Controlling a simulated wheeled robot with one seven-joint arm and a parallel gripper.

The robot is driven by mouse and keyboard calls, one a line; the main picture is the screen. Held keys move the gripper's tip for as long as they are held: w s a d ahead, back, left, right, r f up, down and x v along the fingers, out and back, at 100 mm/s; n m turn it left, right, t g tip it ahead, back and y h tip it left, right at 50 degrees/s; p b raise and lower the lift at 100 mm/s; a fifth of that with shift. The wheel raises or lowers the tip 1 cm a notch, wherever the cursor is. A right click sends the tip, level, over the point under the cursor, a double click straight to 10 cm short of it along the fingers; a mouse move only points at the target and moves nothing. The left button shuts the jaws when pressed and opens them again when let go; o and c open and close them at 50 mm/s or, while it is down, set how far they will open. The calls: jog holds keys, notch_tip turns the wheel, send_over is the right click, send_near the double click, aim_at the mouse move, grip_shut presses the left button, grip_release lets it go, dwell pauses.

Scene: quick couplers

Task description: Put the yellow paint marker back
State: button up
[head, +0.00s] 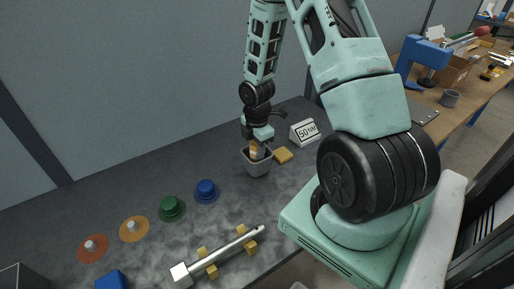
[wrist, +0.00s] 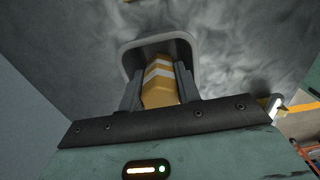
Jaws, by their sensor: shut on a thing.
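The yellow paint marker (wrist: 159,82), with white bands, is between the fingers of my gripper (wrist: 160,92) in the wrist view. My gripper is shut on it. The marker points down into a grey square cup (head: 257,166), and its far end is inside the cup's opening. In the head view my gripper (head: 255,143) is right above the cup, and a small part of the marker (head: 253,150) shows at the rim. The cup's rim also shows in the wrist view (wrist: 187,40). Whether the marker's tip touches the cup's floor is hidden.
A yellow block (head: 283,155) lies right of the cup, near a "50 NM" sign (head: 304,132). Blue (head: 206,190) and green (head: 171,207) couplers and two orange discs stand left. A metal rod (head: 219,256) rests on yellow supports in front. A wall stands behind.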

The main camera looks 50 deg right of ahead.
jog(key=shift+f, duration=0.15)
jog(key=shift+f, duration=0.15)
jog(key=o, duration=1)
jog(key=shift+f+b, duration=0.1)
jog(key=shift+b, duration=0.25)
